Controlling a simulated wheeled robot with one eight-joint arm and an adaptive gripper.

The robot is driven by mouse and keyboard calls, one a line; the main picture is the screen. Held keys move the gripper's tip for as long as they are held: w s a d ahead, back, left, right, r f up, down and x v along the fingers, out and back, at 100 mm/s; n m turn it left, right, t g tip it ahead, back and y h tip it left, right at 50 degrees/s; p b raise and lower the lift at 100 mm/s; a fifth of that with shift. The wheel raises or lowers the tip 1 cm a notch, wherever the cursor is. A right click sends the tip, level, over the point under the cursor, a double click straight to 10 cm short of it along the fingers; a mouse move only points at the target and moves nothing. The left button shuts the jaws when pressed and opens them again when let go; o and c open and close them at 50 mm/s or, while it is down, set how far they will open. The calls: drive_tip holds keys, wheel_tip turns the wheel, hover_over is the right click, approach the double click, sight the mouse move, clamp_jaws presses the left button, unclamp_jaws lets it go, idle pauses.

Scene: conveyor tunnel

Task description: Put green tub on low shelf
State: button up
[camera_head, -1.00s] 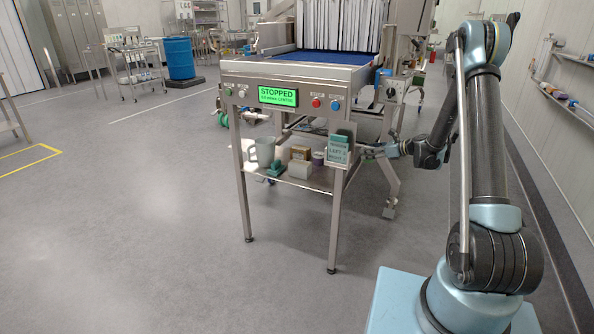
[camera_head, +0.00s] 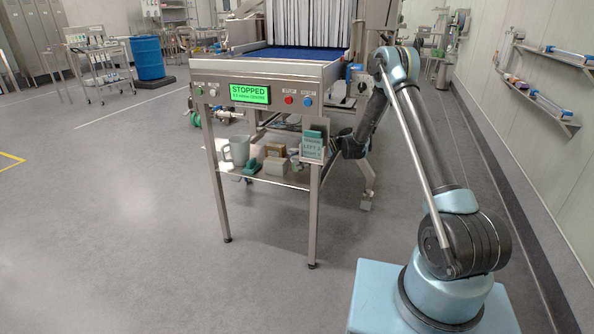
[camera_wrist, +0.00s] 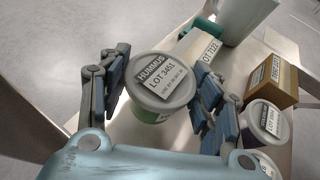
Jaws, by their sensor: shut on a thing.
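The green tub (camera_wrist: 148,113) has a grey lid labelled HUMMUS, LOT 3451. In the wrist view it sits between the two blue-padded fingers of my gripper (camera_wrist: 165,95), which is shut on it. The low shelf (camera_head: 294,181) is the steel shelf under the conveyor's infeed table. The wrist view looks down over this shelf, with the tub over or close to it; I cannot tell whether its base touches.
On the shelf are a pale mug (camera_head: 239,150), a white box (camera_wrist: 200,45), a brown box (camera_wrist: 270,80) and a grey-lidded tub (camera_wrist: 263,120) right of my gripper. Open floor lies left.

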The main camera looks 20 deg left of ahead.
drive_tip(key=shift+f, duration=2.2)
drive_tip(key=o, duration=1.2)
drive_tip(key=shift+o, duration=0.2)
drive_tip(key=shift+d+r, duration=0.1)
